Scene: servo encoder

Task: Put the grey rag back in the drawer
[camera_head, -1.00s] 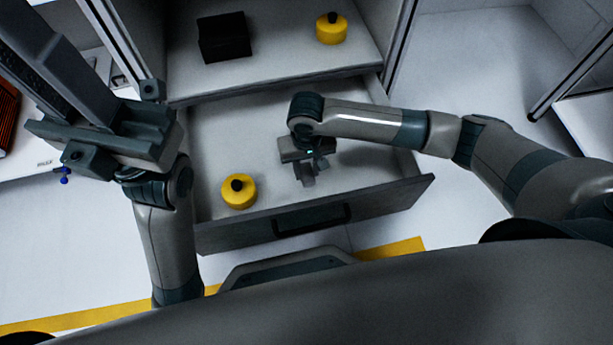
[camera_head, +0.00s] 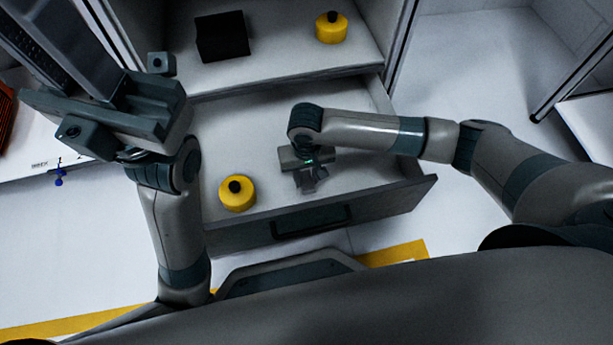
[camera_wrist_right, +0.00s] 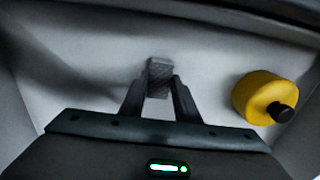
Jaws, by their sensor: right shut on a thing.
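The grey rag (camera_wrist_right: 158,72) shows in the right wrist view as a small dark grey textured piece between my fingertips. My right gripper (camera_wrist_right: 159,90) is shut on it. In the head view my right gripper (camera_head: 309,181) points down inside the open drawer (camera_head: 375,205), right of its middle. The rag is hard to tell from the fingers there, and I cannot tell whether it touches the drawer floor. My left gripper (camera_head: 116,100) is at the upper left, high and close to the head camera, with its fingers wide apart and nothing between them.
A yellow round object with a black knob (camera_head: 237,193) stands in the drawer's front left; it also shows in the right wrist view (camera_wrist_right: 264,98). The shelf above (camera_head: 285,60) holds a black box (camera_head: 222,37) and another yellow object (camera_head: 331,28). The drawer's back is clear.

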